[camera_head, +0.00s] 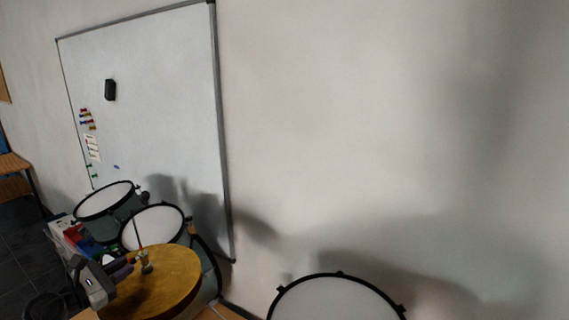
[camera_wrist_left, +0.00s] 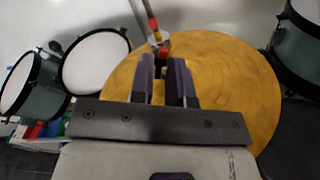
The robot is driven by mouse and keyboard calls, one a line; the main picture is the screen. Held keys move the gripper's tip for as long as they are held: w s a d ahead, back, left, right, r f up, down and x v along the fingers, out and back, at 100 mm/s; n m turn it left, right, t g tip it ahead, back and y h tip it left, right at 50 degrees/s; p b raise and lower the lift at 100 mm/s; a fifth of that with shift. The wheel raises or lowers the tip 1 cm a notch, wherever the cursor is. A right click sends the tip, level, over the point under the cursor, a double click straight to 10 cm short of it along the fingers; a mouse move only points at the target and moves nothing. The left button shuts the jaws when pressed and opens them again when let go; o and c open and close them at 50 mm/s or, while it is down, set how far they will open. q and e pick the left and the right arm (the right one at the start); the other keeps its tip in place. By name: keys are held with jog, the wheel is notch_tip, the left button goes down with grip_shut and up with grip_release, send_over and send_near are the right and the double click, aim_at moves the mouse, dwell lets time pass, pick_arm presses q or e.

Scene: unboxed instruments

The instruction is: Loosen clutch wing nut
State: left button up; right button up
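The hi-hat clutch (camera_head: 147,264) sits on a thin upright rod above the yellow-brown cymbal (camera_head: 178,284) at the lower left of the head view. In the left wrist view the clutch (camera_wrist_left: 158,40) is just beyond my fingertips, with a red part near it. The wing nut is too small and partly hidden to make out. My left gripper (camera_head: 130,260) is beside the clutch, low over the cymbal. In the wrist view its two dark fingers (camera_wrist_left: 165,62) stand a narrow gap apart, with something dark and reddish between the tips. Whether they grip it is unclear. My right gripper is not in view.
Two white-topped drums (camera_head: 152,226) stand behind the cymbal, and another drum (camera_head: 337,300) is at the bottom centre. A whiteboard (camera_head: 150,110) hangs on the wall behind. Red and blue items (camera_head: 75,240) lie at the left. The drums crowd the cymbal's far side.

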pick_arm(q)
grip_shut()
jog(key=shift+r+n+p, duration=0.2)
jog(key=shift+n+p, duration=0.3)
jog(key=shift+p, duration=0.05)
jog(key=shift+n+p, duration=0.3)
jog(key=shift+n, duration=0.1)
jog(key=shift+o, duration=0.9)
grip_release()
jog(key=shift+f, duration=0.2)
jog(key=o, duration=0.3)
jog(key=shift+o, duration=0.2)
jog(key=shift+s, duration=0.1)
